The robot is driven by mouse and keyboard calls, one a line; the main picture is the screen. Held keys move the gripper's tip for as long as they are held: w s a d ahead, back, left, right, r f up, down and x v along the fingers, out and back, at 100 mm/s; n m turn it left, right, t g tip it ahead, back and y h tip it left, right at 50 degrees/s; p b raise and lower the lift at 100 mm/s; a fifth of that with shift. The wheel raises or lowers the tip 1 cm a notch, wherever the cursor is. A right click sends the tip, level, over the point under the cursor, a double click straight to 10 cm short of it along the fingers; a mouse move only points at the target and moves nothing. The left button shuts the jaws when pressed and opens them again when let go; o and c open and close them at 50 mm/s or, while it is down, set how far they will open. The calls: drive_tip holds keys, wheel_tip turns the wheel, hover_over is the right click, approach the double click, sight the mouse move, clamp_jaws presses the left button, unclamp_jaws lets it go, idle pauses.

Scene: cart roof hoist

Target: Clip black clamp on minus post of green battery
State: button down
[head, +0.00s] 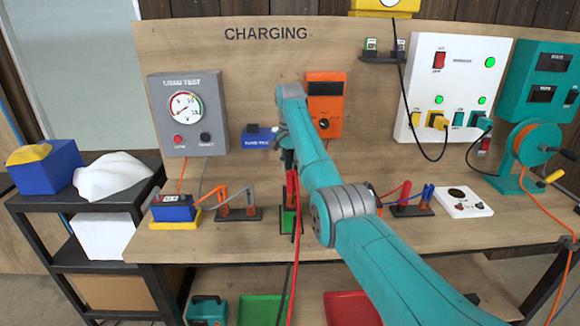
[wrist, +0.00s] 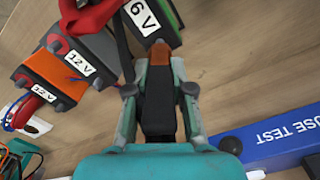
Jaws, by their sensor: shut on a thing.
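The green battery (head: 289,222) stands on the bench, partly hidden by my arm and the cables. In the wrist view its 6 V label (wrist: 143,18) and green side (wrist: 176,14) show at the top. My gripper (wrist: 160,100) is shut on the black clamp (wrist: 158,108), whose copper-coloured tip (wrist: 158,52) points toward the battery. A red clamp (wrist: 86,16) is at the battery's left in the wrist view; its red cable (head: 297,205) hangs down in the head view. The minus post is hidden, and I cannot tell whether the clamp touches it.
Batteries labelled 12 V (wrist: 62,67) lie close by at left in the wrist view. A blue fuse test box (wrist: 285,137) is at right there. A blue battery (head: 173,208) sits on the bench's left. The load tester (head: 188,140) and orange meter (head: 326,88) are on the back panel.

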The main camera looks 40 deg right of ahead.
sight(290, 154)
drive_tip(key=shift+f, duration=1.65)
idle(0.4)
drive_tip(key=c, duration=0.9)
unclamp_jaws()
drive_tip(key=shift+c, duration=0.2)
wheel_tip(290, 154, up, 8)
drive_tip(key=shift+f, duration=0.25)
